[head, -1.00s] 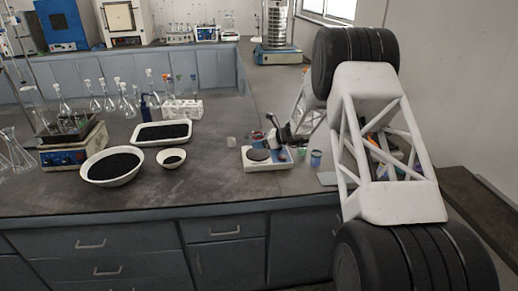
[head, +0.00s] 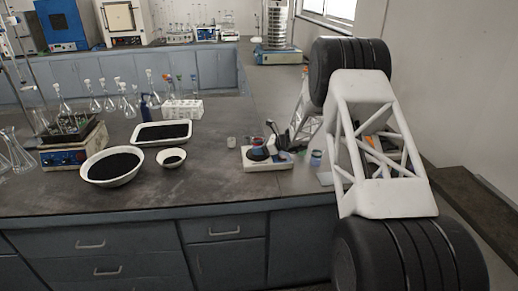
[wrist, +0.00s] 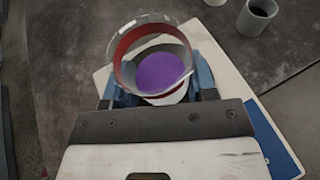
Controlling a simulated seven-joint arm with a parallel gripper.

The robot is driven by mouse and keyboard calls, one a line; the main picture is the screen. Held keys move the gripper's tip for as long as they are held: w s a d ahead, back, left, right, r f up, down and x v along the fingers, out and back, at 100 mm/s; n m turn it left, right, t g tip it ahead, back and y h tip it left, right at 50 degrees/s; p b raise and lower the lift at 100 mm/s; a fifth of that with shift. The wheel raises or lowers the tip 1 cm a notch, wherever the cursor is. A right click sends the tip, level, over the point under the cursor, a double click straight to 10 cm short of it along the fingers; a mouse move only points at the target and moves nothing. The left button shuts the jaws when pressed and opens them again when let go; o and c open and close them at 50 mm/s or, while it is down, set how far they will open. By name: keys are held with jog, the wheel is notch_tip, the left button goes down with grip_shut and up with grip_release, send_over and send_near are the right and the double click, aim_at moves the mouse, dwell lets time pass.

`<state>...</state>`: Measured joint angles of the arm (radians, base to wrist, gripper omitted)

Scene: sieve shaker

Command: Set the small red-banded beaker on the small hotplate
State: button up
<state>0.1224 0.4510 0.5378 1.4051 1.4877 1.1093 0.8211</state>
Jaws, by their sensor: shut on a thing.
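The small red-banded beaker (wrist: 128,42) is clear glass with purple contents, seen from above in the wrist view. My gripper (wrist: 152,86) is shut on it, with a blue finger on each side. In the head view my gripper (head: 272,146) is low over the small hotplate (head: 262,166), a white flat unit near the bench's right end. The hotplate's pale body also shows below the beaker in the wrist view (wrist: 236,78). The beaker and my fingers hide most of the round plate. I cannot tell whether the beaker touches it.

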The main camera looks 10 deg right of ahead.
jog(key=shift+f, duration=0.15)
jog(key=o, duration=1)
jog(key=shift+c, duration=0.2)
jog(key=v, duration=1.2)
jog(key=shift+r, duration=0.2)
